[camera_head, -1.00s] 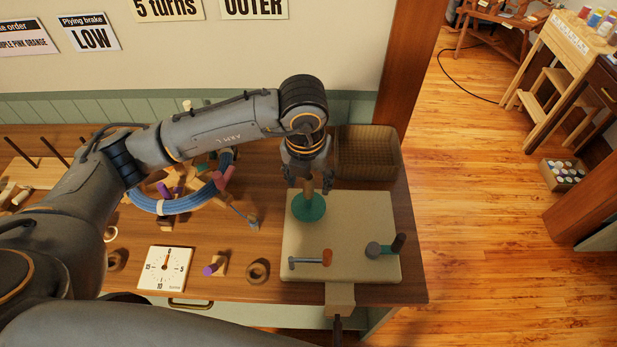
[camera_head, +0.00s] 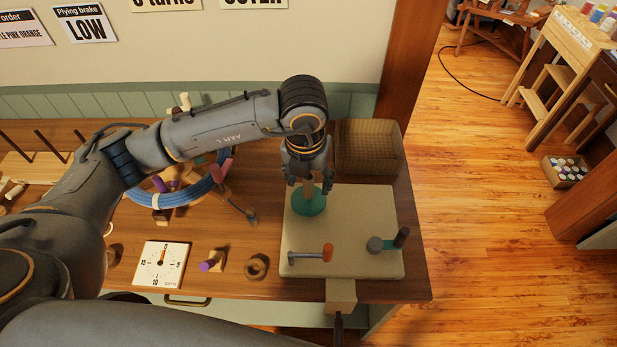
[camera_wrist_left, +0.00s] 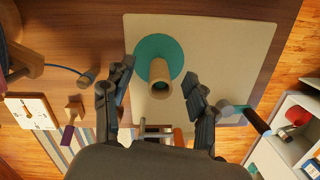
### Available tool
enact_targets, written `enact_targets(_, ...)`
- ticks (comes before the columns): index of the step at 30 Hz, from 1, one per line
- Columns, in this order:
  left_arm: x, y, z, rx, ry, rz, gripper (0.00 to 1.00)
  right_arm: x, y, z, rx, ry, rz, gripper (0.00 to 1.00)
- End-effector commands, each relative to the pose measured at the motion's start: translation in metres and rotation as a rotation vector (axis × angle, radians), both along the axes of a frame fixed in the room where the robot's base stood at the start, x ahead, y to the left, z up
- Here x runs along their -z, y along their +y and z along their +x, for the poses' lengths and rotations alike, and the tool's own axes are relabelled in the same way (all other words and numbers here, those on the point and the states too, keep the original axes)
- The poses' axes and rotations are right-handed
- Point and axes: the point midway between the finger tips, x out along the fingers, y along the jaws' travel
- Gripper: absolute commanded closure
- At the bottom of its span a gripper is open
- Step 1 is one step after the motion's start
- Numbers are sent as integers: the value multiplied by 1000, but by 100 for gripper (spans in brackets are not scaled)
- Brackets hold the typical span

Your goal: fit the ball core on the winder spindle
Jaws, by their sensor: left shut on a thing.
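The tan tubular ball core (camera_head: 309,187) is between the fingers of my left gripper (camera_head: 309,182), which is shut on it. It stands roughly upright over the winder's round teal plate (camera_head: 308,205). In the left wrist view the core (camera_wrist_left: 160,80) shows its open end between the two fingers, with the teal plate (camera_wrist_left: 172,48) behind it. The spindle is hidden by the core and gripper, so I cannot tell how far the core is on it. The winder's pale base (camera_head: 345,228) lies on the table. My right gripper is out of view.
A dial (camera_head: 162,264), a wooden ring (camera_head: 257,266) and blue yarn (camera_head: 185,199) lie left.

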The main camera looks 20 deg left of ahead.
Motion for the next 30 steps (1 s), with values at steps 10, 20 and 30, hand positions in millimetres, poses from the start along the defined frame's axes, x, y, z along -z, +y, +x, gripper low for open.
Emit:
enact_targets(10,10,0,0,0,0,0,59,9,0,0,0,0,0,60)
enact_targets(20,18,0,0,0,0,0,59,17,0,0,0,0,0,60)
enact_targets(30,19,0,0,0,0,0,59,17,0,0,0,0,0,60)
